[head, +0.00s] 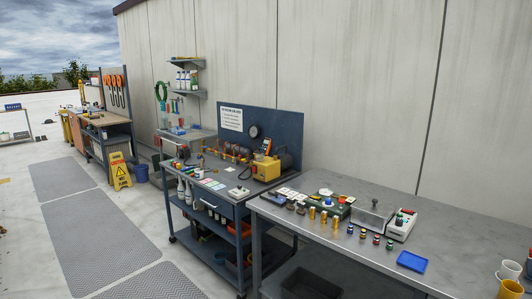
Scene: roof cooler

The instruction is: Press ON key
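No key with a readable ON label shows; the lettering is too small. A light grey control box (400,228) with a dark panel and small green and red parts stands on the right metal table. A small white box (239,191) with a dark green button on top lies on the front of the blue-grey cart. I cannot tell which of these bears the ON key. My gripper is not in view.
The metal table (474,254) holds several brass fittings, small coloured knobs and a blue tray (412,261). Mugs (509,270) stand at its right edge. The cart (215,206) stands to its left. A yellow floor sign (120,171) stands farther back. Grey floor mats (95,240) leave clear room at left.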

